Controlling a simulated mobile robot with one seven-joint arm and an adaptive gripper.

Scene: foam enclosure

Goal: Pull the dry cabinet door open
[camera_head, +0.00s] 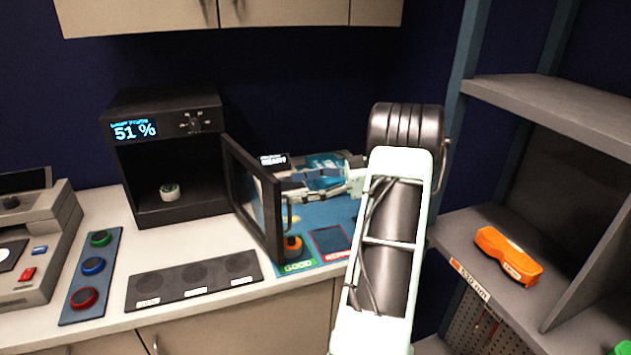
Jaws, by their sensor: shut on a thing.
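The dry cabinet (183,214) is a black box on the counter with a lit "51 %" display. Its framed glass door (238,152) stands swung well open to the right, leaving the front open. A small round item (169,192) sits inside. The door handle (288,216) is on the door's outer right side. My gripper (289,196) reaches in from the right and is shut on the handle. The fingertips are small and partly lost against the door and the things behind it.
A dark pad with round spots (193,279) and a strip with green, blue and red knobs (92,266) lie in front of the cabinet. An orange-topped item (292,247) stands on the blue mat (340,219) close to the door. Grey shelves (560,106) stand right.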

